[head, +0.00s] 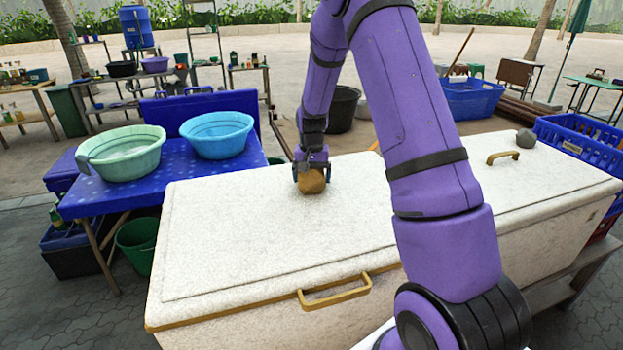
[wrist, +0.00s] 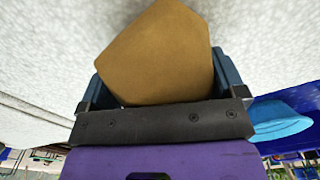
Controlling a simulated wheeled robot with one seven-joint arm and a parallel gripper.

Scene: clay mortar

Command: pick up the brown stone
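The brown stone (head: 311,183) is at the far edge area of the white chest lid, directly under my gripper (head: 311,172). In the wrist view the brown stone (wrist: 160,55) is a faceted tan-brown lump filling the space between the two dark blue fingers of my gripper (wrist: 160,85). The fingers lie against its left and right sides, and my gripper looks shut on it. The stone is at or very near the lid surface; I cannot tell whether there is a gap beneath it.
The white chest (head: 240,235) has a yellow handle (head: 335,293) in front. A grey stone (head: 526,138) sits on the lid at the right. A green basin (head: 122,155) and a blue basin (head: 217,137) stand on the blue table at left. The lid around my gripper is clear.

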